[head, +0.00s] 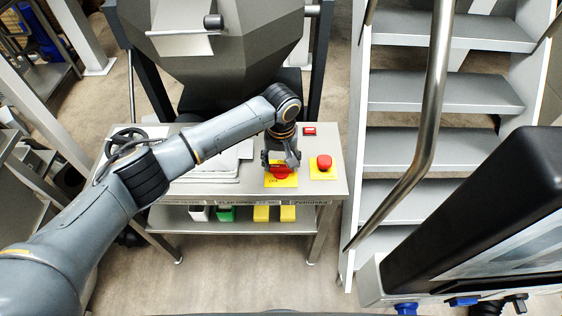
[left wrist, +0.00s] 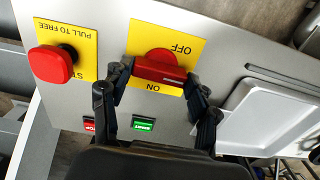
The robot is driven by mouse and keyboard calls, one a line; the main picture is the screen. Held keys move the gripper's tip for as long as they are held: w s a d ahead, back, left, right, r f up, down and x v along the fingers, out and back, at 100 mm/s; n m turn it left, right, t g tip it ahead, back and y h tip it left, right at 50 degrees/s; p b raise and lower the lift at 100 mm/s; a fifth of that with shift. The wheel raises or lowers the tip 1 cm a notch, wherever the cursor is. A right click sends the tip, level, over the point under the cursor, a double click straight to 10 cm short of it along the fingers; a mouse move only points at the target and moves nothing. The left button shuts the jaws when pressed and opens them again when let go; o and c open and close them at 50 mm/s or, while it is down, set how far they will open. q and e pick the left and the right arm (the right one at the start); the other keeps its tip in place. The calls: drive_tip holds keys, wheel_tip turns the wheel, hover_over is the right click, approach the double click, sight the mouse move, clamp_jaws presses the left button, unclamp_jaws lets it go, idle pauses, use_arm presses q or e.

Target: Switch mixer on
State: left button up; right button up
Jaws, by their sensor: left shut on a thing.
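The mixer switch is a red rotary handle (left wrist: 160,72) on a yellow plate (left wrist: 140,40) marked OFF and ON. In the left wrist view the handle lies roughly crosswise between the two words. My left gripper (left wrist: 158,76) has its fingers at both ends of the handle and is shut on it. In the head view the left gripper (head: 281,162) reaches down onto the switch, whose yellow plate (head: 285,182) shows below it; the gripper partly hides the handle. My right gripper is not in view.
A red mushroom stop button (head: 324,161) on yellow sits beside the switch. Green (left wrist: 143,125) and red (left wrist: 89,125) push buttons are on the same metal table (head: 330,187). A white tray (left wrist: 268,114) is near. Metal stairs (head: 440,90) stand right; the grey hopper (head: 225,60) is behind.

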sight(281, 166)
use_arm(q)
drive_tip(key=m+p, duration=0.2)
drive_tip(key=m, duration=0.1)
drive_tip(key=shift+r, duration=0.1)
drive_tip(key=m+p, duration=0.2)
drive_tip(key=m, duration=0.7)
drive_tip(key=shift+m+p, duration=0.3)
drive_tip(key=shift+p, duration=0.1)
drive_tip(key=m, duration=0.4)
drive_tip(key=shift+m, duration=0.4)
drive_tip(key=o, duration=1.1)
drive_tip(key=shift+o, duration=0.2)
wheel_tip(281, 166, up, 12)
